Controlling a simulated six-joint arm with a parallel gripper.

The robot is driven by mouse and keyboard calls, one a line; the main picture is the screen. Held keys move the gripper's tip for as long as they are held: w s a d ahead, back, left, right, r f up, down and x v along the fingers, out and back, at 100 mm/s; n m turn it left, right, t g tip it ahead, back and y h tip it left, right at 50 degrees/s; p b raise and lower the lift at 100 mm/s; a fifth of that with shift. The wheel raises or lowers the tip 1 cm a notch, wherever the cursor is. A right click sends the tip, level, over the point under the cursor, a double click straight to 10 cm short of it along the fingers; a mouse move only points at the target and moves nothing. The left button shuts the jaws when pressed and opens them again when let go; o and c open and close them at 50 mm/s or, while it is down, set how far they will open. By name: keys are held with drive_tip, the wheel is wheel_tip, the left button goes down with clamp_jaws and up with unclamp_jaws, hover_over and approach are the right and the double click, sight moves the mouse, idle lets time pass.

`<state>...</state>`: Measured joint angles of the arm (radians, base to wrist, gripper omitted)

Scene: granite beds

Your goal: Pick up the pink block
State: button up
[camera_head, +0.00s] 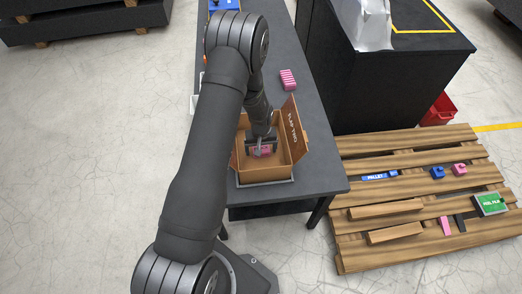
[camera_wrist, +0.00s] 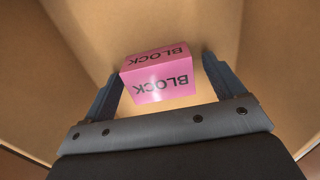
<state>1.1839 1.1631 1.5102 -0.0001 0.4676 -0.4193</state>
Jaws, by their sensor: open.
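The pink block (camera_wrist: 162,82), with the word BLOCK on its faces, lies inside an open cardboard box. In the head view, the block (camera_head: 262,151) shows partly behind my gripper. My gripper (camera_head: 262,145) reaches down into the box. In the wrist view, my gripper (camera_wrist: 158,78) is open, with one finger on each side of the block.
The dark table (camera_head: 283,53) carries a pink striped item (camera_head: 288,80) behind the box. A wooden pallet (camera_head: 365,222) to the right holds blue, pink and green items. A black block (camera_head: 400,80) stands behind the pallet, near a red bin (camera_head: 438,110).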

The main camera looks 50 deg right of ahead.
drive_tip(key=c, duration=1.3)
